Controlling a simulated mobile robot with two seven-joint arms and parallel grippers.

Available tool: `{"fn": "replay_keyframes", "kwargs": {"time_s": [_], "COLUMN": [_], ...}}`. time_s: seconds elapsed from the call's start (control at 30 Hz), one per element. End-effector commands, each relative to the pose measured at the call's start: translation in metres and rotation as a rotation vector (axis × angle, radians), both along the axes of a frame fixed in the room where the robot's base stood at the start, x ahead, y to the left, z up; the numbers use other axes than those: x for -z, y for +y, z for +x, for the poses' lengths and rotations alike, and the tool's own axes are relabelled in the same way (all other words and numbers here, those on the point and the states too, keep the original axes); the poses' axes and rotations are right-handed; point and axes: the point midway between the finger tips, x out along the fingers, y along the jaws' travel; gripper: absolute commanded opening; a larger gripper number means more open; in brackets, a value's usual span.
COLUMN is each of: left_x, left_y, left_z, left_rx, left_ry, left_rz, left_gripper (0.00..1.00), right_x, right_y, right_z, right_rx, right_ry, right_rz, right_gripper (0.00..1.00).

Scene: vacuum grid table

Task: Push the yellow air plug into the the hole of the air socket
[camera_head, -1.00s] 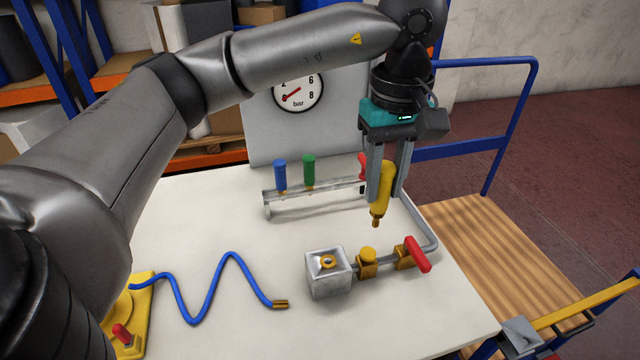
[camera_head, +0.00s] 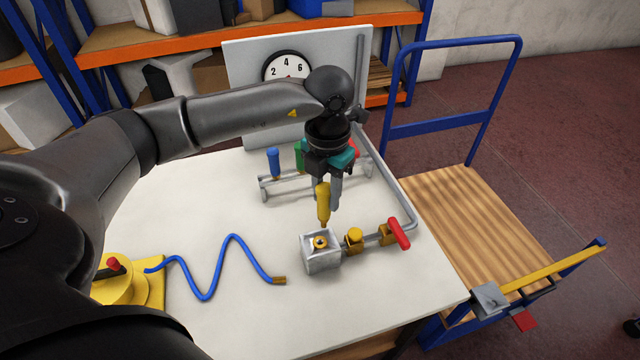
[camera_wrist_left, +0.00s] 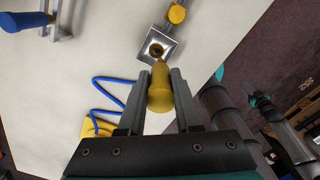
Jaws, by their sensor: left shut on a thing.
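The yellow air plug (camera_head: 323,203) is held in my left gripper (camera_head: 327,190), tip pointing down. In the head view the plug's tip is close above the air socket (camera_head: 322,262), a grey metal block with a brass-ringed hole on top. In the left wrist view the plug (camera_wrist_left: 160,88) sits between the two fingers (camera_wrist_left: 158,98), and the socket (camera_wrist_left: 157,47) shows just beyond its tip. The plug appears above the hole, not in it; the exact alignment cannot be told.
A brass fitting (camera_head: 354,240) and a red-handled valve (camera_head: 399,233) join the socket's pipe. A blue hose (camera_head: 206,278) lies on the white table (camera_head: 180,220). A rack holds blue (camera_head: 273,162) and green (camera_head: 300,157) plugs behind. A trolley (camera_head: 480,230) stands right.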

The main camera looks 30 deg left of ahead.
Motion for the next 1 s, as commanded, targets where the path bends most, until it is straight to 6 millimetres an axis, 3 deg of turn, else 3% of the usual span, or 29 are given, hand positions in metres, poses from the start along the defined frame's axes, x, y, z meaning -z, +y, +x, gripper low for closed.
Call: {"fn": "replay_keyframes", "kwargs": {"time_s": [0.1,0.27,0.8,1.0], "left_x": [0.003,0.006,0.008,0.024], "left_y": [0.007,0.01,0.011,0.011], "left_z": [-0.004,-0.005,0.0,0.0], "left_rx": [-0.142,-0.225,-0.231,-0.23], "left_ry": [0.002,-0.001,-0.002,0.0], "left_rz": [0.001,0.0,-0.001,-0.001], "left_gripper": [0.0,0.0,0.0,0.0], "right_x": [-0.008,-0.01,-0.005,0.008], "right_y": [0.0,0.0,0.0,-0.001], "right_z": [0.0,0.0,0.0,0.0], "right_rx": [0.0,0.0,0.0,0.0], "right_ry": [0.0,0.0,0.0,0.0], "right_rz": [0.0,0.0,-0.001,-0.001], "right_gripper": [0.5,0.5,0.5,0.5]}}
